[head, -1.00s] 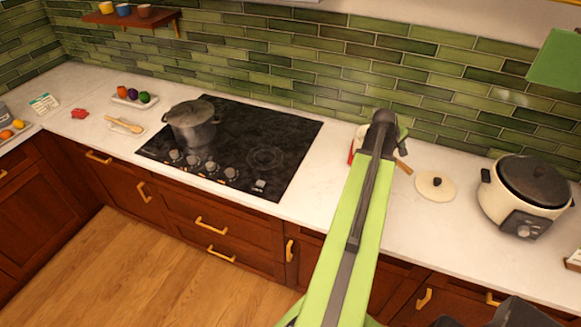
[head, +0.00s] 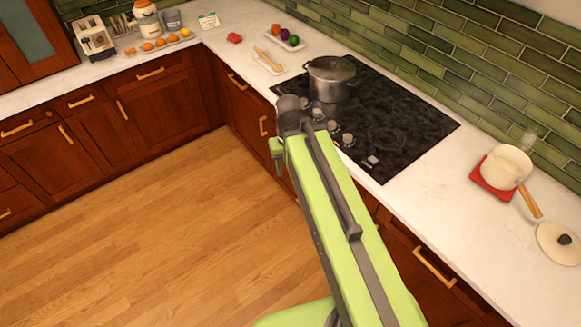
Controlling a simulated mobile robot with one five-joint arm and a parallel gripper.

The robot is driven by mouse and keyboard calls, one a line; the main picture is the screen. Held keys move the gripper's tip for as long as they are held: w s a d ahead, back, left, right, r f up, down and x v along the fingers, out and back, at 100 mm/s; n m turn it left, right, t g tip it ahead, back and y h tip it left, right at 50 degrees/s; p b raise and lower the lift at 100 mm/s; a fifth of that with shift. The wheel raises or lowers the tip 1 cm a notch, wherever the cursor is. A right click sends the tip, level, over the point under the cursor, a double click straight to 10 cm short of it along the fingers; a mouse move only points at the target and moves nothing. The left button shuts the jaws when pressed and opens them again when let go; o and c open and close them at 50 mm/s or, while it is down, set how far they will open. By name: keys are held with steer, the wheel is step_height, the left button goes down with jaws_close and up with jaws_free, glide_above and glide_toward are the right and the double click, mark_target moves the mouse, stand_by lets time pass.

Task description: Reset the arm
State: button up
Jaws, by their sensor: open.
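My green arm reaches up from the bottom of the head view, with a dark joint at its top end in front of the stove's near-left edge. A short green part hangs beside that joint. My gripper is not visible in the head view, so what it may hold cannot be seen.
A toaster (head: 94,38) stands on the left counter. The wooden floor (head: 150,230) is clear.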

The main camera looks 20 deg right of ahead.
steer(key=shift+a, duration=0.1)
step_height(320, 180, down, 10)
steer(key=b, duration=1)
steer(key=shift+f, duration=0.15)
steer(key=shift+w, duration=0.1)
